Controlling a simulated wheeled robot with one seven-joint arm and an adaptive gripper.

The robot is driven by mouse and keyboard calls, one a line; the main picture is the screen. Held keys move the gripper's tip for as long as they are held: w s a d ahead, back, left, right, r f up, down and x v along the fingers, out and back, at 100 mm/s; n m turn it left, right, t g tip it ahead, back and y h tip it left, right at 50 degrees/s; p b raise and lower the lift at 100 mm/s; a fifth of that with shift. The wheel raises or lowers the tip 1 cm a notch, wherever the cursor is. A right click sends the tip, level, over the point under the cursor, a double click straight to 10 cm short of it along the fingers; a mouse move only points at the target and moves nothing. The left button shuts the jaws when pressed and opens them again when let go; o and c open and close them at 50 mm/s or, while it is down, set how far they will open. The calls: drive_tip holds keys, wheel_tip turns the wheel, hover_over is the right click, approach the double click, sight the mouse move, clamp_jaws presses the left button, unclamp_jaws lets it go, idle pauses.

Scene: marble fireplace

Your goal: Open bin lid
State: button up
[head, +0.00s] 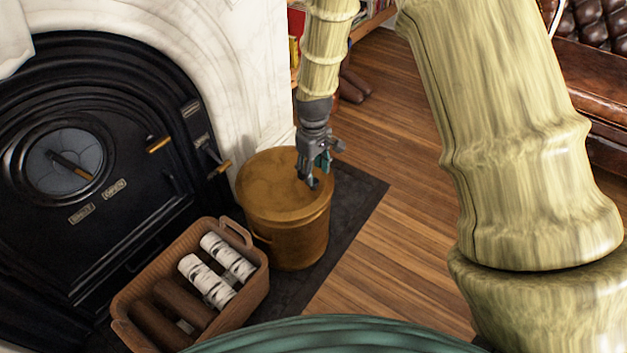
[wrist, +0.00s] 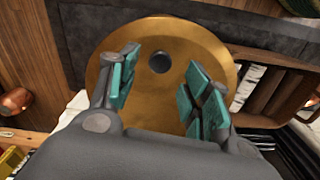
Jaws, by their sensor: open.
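A brass-coloured round bin (head: 288,230) stands on the dark hearth slab beside the fireplace. Its lid (head: 272,182) lies flat on top and looks closed. In the wrist view the lid (wrist: 160,100) has a small dark round knob (wrist: 160,63) near its middle. My gripper (head: 314,180) is over the right part of the lid in the head view, pointing down. In the wrist view the open, teal-padded fingers (wrist: 160,90) are spread to either side, with the knob beyond and between them. Nothing is between the pads. The head view hides the knob behind my gripper.
A woven basket (head: 243,296) with dark and white-barked logs stands in front of the bin. The black stove (head: 125,180) with brass-tipped handles and the white marble surround (head: 215,75) are to the left. Wooden floor (head: 385,235) to the right is clear; a leather sofa (head: 600,85) is at far right.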

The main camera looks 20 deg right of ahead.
sight(314, 180)
drive_tip(key=shift+f+b, duration=0.45)
drive_tip(key=shift+f, duration=1.25)
clamp_jaws()
